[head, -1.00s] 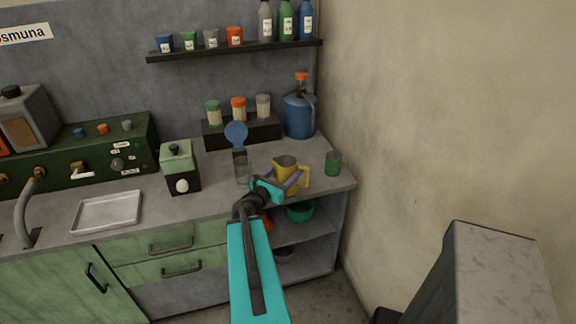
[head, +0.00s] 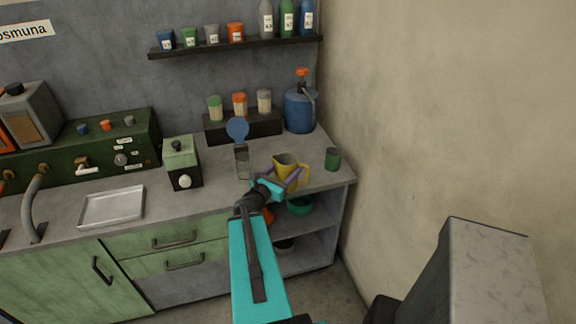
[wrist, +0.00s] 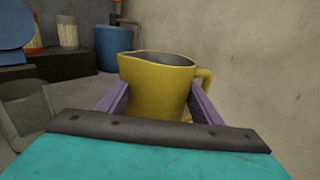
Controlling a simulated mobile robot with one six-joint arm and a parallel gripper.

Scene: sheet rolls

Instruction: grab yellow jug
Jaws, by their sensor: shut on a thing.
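The yellow jug (head: 284,168) stands upright near the right end of the counter, its handle to the right. It also shows in the wrist view (wrist: 155,88), with its open top visible and its lower part hidden by my gripper's body. My gripper (head: 286,180) is at the jug's near side. In the wrist view its two purple fingers (wrist: 160,100) lie on either side of the jug, shut on its body, with the handle beside the right finger. I cannot tell whether the jug's base touches the counter.
A green cup (head: 333,159) stands to the right of the jug. A clear container with a blue disc (head: 237,129) stands to the left. The wall (head: 430,100) closes the right side.

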